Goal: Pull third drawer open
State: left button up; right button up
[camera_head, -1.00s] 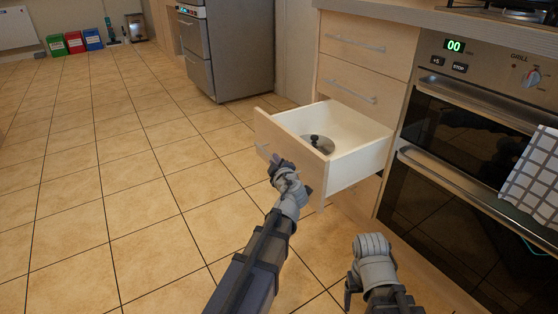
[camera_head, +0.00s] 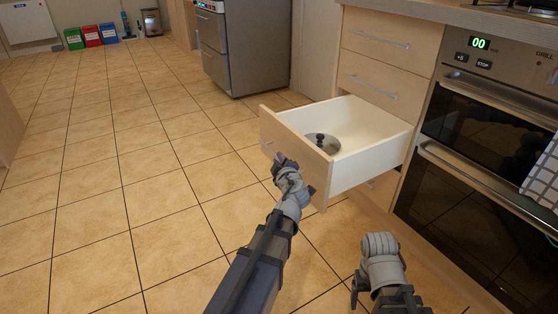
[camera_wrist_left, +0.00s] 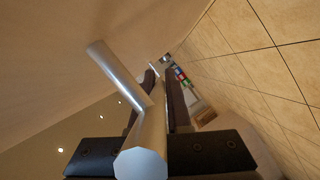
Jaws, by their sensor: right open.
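The third drawer (camera_head: 345,173) of the wooden cabinet is pulled well out, showing its white inside. A round metal lid with a dark knob (camera_head: 321,142) lies in it. My left gripper (camera_head: 279,165) is at the drawer's front face, at its handle. In the left wrist view the metal bar handle (camera_wrist_left: 118,75) runs between the dark fingers, which look shut on it. The exact contact is partly hidden. My right gripper (camera_head: 379,258) is open and empty, low in front of the cabinet, apart from the drawer.
Two shut drawers (camera_head: 388,42) are above the open one, and part of another front shows below. An oven (camera_head: 470,170) with a checked towel (camera_head: 543,172) stands to the right. A steel appliance (camera_head: 240,50) stands behind. The tiled floor at left is clear.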

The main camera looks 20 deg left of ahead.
pick_arm(q)
jog(key=o, duration=0.4)
jog(key=shift+o, duration=0.2)
jog(key=p+v, duration=0.1)
jog(key=v, duration=0.6)
jog(key=shift+s+d+p, duration=0.25)
jog(key=shift+s+p, duration=0.1)
